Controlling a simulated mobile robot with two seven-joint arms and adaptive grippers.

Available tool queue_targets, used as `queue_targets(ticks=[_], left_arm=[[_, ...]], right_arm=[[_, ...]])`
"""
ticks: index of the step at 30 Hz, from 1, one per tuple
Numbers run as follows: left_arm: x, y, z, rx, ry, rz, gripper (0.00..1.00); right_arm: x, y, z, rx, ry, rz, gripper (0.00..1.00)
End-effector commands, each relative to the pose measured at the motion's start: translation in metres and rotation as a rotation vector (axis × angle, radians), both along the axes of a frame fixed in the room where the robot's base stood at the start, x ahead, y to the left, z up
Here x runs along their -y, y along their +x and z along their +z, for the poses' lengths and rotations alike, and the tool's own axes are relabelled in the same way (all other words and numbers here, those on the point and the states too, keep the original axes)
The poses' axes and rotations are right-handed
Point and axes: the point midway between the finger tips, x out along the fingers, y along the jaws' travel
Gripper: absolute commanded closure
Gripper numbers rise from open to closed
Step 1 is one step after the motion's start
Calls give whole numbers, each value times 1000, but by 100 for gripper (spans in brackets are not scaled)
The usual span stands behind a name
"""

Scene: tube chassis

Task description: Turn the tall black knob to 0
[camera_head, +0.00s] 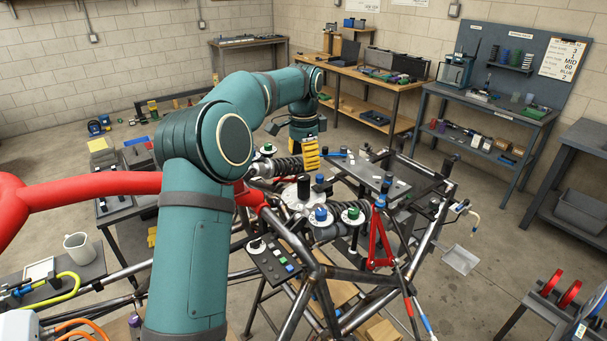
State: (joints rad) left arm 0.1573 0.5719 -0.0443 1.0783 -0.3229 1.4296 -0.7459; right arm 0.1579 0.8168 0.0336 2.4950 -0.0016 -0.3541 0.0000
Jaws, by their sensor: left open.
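A tall black knob (304,188) stands upright on a white round dial plate on the tube chassis (308,283), near the middle of the view. The dial marks are too small to read. My left gripper (304,155) has yellow fingers pointing down and is open. It appears above and slightly behind the knob in the picture, apart from it, with nothing seen between the fingers. My right gripper is not in view.
A blue knob (321,213) and a green knob (353,214) sit on white dials close to the tall knob. A small panel (270,262) with a black knob and coloured buttons is in front. Dark springs and chassis tubes surround the area.

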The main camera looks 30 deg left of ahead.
Motion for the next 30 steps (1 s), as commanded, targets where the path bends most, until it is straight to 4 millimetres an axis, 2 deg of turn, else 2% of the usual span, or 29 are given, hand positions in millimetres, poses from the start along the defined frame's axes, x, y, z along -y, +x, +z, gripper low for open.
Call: queue_targets(ticks=[4, 10, 27, 30], left_arm=[[0, 1, 25, 2, 0, -1, 32], [0, 0, 43, 0, 0, -1, 32], [0, 0, 45, 0, 0, 0, 32], [2, -1, 48, 18, 2, 26, 32]], right_arm=[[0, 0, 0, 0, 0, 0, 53], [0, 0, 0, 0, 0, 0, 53], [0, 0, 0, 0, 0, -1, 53], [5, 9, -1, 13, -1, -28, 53]])
